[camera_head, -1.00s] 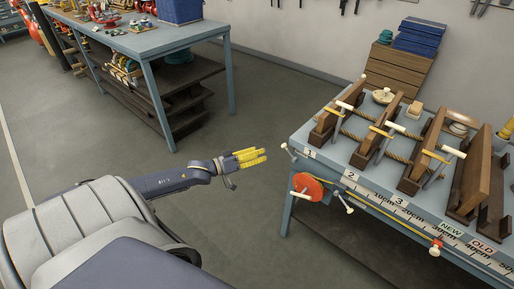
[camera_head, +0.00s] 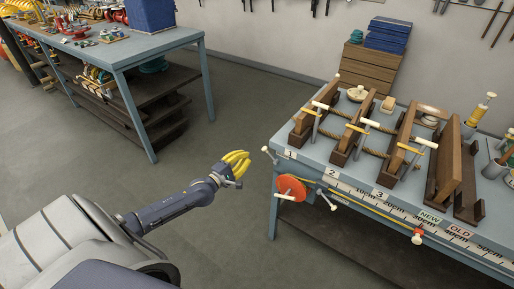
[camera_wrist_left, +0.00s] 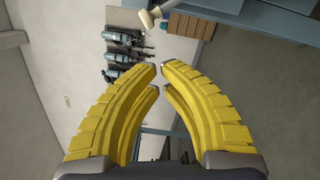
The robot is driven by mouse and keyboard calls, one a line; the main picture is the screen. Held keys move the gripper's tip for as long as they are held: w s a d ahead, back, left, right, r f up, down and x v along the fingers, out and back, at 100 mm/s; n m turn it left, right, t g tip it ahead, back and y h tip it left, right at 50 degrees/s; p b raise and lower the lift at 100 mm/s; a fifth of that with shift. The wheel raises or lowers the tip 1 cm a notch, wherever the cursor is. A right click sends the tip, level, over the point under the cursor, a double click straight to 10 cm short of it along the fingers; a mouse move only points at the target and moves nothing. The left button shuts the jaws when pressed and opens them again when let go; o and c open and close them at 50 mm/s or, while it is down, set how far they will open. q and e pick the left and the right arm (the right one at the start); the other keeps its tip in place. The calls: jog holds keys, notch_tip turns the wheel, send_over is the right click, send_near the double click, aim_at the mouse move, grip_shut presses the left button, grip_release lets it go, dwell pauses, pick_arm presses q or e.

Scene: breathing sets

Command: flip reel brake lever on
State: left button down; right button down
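An orange-red reel (camera_head: 291,187) hangs on the front of the right workbench near its left corner. A white-tipped lever (camera_head: 270,153) stands out at the bench corner above it, and another white-ended handle (camera_head: 332,206) is to its right. I cannot tell which is the brake lever. My left gripper (camera_head: 248,157), with yellow fingers, is left of the corner lever and apart from it. In the left wrist view its fingertips (camera_wrist_left: 159,68) nearly meet, with nothing between them. A pale knob (camera_wrist_left: 148,18) shows beyond them at the top. My right gripper is out of view.
The right workbench (camera_head: 283,163) carries wooden frames with ropes and white handles, and a ruler strip along its front edge. Another workbench (camera_head: 115,53) with tools stands at the back left. The floor between them is clear.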

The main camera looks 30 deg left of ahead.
aim_at(270, 155)
pick_arm(q)
jog(key=w+d+r+n, duration=0.1)
jog(key=w+d+n, duration=0.1)
jog(key=w, duration=0.5)
jog(key=shift+d+r+n+y, duration=0.25)
jog(key=shift+d+n+y, duration=0.05)
jog(key=shift+n, duration=0.1)
dwell(0.7)
dwell(0.4)
